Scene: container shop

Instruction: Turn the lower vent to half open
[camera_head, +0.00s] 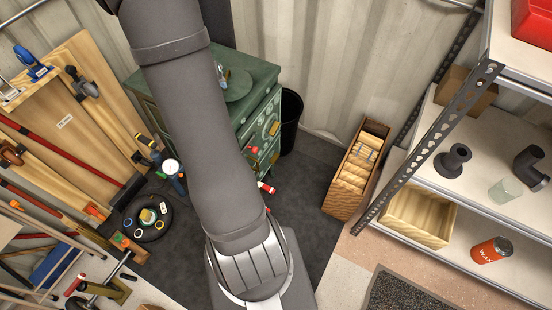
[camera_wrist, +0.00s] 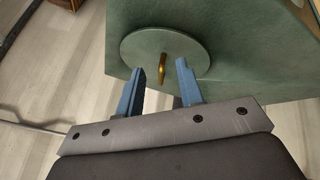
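In the wrist view a round green disc (camera_wrist: 190,45) lies against a flat green surface (camera_wrist: 255,75), with a brass-coloured handle (camera_wrist: 162,68) standing out near its middle. The handle points roughly up and down in the picture. My gripper (camera_wrist: 160,66) is open, its two blue fingers apart on either side of the handle in the picture; I cannot tell whether they touch it. In the head view a similar disc (camera_head: 236,84) shows on the green cabinet (camera_head: 262,82), partly hidden by my arm. I cannot tell which part is the lower vent.
A black bin (camera_head: 291,120) stands right of the cabinet. A wooden crate (camera_head: 359,170) and a metal shelf (camera_head: 470,205) are farther right. Boards and tools (camera_head: 85,110) lean on the left, with a black round tray (camera_head: 148,232) on the floor.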

